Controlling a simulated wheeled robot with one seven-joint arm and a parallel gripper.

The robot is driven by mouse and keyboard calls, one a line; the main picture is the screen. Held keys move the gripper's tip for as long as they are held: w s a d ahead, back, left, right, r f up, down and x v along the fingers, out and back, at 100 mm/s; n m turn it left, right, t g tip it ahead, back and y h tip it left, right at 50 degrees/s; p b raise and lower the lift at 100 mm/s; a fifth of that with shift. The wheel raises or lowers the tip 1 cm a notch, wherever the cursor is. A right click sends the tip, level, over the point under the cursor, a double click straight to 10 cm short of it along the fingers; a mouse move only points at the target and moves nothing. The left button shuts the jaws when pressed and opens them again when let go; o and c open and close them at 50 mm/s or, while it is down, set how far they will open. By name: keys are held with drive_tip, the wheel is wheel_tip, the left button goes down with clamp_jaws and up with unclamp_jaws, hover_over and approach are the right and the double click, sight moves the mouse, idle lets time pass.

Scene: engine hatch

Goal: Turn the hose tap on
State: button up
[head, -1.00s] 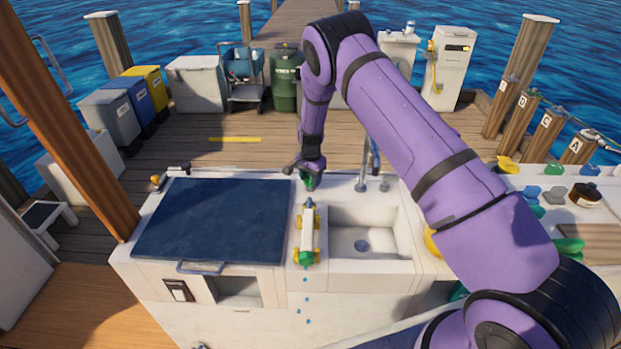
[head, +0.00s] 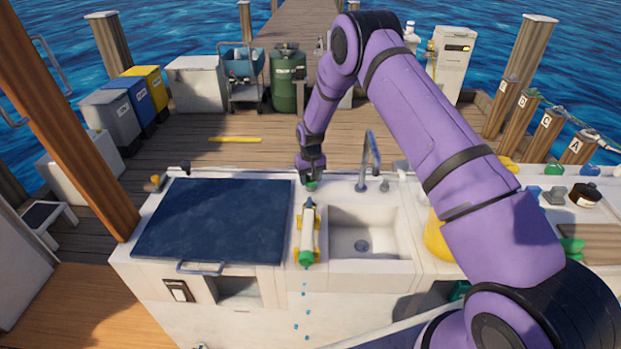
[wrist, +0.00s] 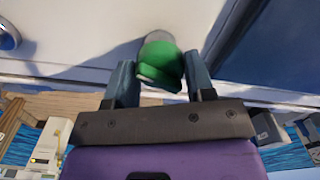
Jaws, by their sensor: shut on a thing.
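The hose tap has a green handle (head: 311,186) on the counter's back ledge, left of the sink faucet. My gripper (head: 310,179) points down over it, and its fingers hide most of the handle. In the wrist view the green handle (wrist: 160,62) sits between the two grey fingers of my gripper (wrist: 160,78), on a pale round base. My gripper is shut on the handle. How far the handle is turned is hard to tell.
A white cylinder (head: 307,232) with a green end and yellow side parts lies left of the sink (head: 362,235); blue drops show below it. A dark blue hatch lid (head: 215,220) lies shut at left. The curved faucet (head: 370,160) stands close right of my gripper.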

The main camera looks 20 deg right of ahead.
drive_tip(key=n, duration=0.4)
drive_tip(key=shift+n, duration=0.3)
idle(0.3)
drive_tip(key=o, duration=0.9)
drive_tip(key=shift+r, duration=0.1)
wheel_tip(320, 180, up, 11)
drive_tip(key=shift+f, duration=0.15)
